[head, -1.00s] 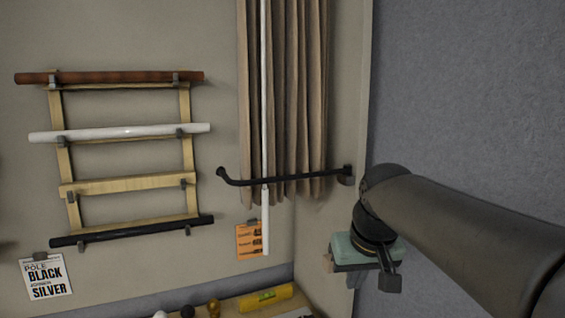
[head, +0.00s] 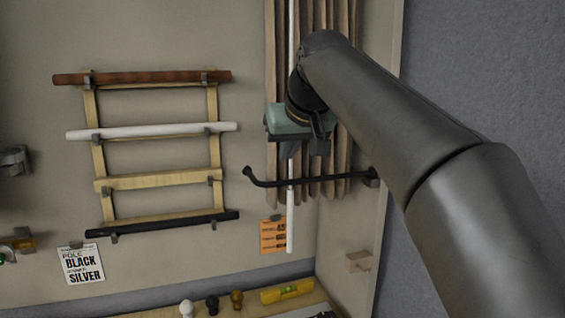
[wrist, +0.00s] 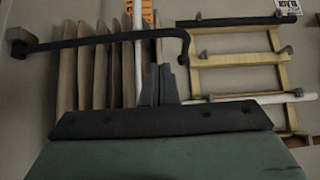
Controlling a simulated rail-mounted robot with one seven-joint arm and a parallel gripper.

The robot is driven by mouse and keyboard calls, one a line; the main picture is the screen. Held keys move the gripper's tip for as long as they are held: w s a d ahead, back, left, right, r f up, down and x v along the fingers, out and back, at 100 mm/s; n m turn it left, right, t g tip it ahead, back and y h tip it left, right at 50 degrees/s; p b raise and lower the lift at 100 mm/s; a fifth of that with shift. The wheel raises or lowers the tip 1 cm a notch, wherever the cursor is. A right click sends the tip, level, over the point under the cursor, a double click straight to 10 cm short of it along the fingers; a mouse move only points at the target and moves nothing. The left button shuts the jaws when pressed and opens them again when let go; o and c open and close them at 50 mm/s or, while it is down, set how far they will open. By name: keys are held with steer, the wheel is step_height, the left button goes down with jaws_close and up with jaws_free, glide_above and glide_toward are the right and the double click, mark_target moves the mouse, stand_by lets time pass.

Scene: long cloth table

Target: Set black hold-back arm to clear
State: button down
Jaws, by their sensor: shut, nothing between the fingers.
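The black hold-back arm (head: 318,179) reaches across the front of the brown curtain (head: 351,110) from a bracket on the right, with its hooked end at the left. It also crosses the upper left of the wrist view (wrist: 95,41), its hook curling down near my fingers. My gripper (head: 290,151) is shut and empty, just above the hold-back arm in the head view. In the wrist view the closed fingertips (wrist: 157,70) are below the bar, near its hooked end. I cannot tell whether they touch it. A white rod (head: 291,215) hangs in front of the curtain.
A wooden rack (head: 104,186) with brown, white and black poles hangs on the wall to the left. An orange card (head: 273,236) and a pole note (head: 82,265) are on the wall below. A shelf with finials and a yellow level (head: 287,291) is beneath.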

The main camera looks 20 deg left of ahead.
steer(key=p+x, duration=0.1)
steer(key=x, duration=0.8)
steer(key=shift+w+f, duration=0.1)
